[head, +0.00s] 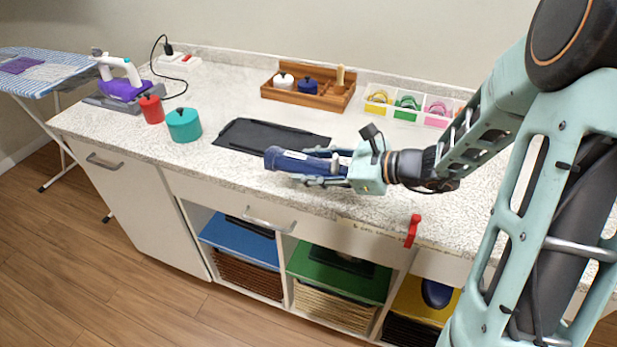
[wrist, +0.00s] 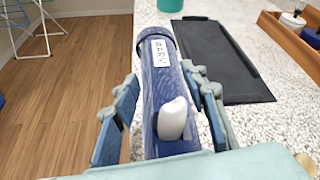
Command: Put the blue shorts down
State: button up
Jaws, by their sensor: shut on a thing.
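The blue shorts (head: 287,160) are a dark blue bundle, rolled or folded long and narrow, with a white lettered label. In the wrist view the blue shorts (wrist: 160,85) run lengthwise between my fingers, with a white patch near the palm. My gripper (head: 308,167) is shut on them, one finger on each side. It holds them near the counter's front edge, just in front of a black folding board (head: 262,133). I cannot tell whether they touch the countertop (head: 225,175). The board also shows in the wrist view (wrist: 215,60).
A teal pot (head: 184,125) and red pot (head: 152,109) stand left, near an iron (head: 120,85). A wooden tray (head: 300,97) and a box of coloured rolls (head: 405,107) stand behind. Below are blue (head: 238,243), green (head: 335,275) and yellow (head: 412,300) shelves. A red clip (head: 412,230) is on the front edge.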

jog(key=shift+w+a+f, duration=0.2)
jog(key=shift+w+f, duration=0.05)
jog(key=shift+f, duration=0.25)
jog(key=shift+f+b, duration=0.3)
jog(key=shift+f, duration=1.05)
jog(key=shift+f, duration=0.1)
jog(key=o, duration=1.3)
jog(key=shift+o, duration=0.2)
jog(key=shift+s+d+r, duration=0.1)
jog(key=shift+d+r, duration=0.15)
jog(key=shift+d, duration=0.05)
jog(key=v, duration=1.1)
jog(key=shift+s+d+p, duration=0.15)
jog(key=shift+p, duration=0.2)
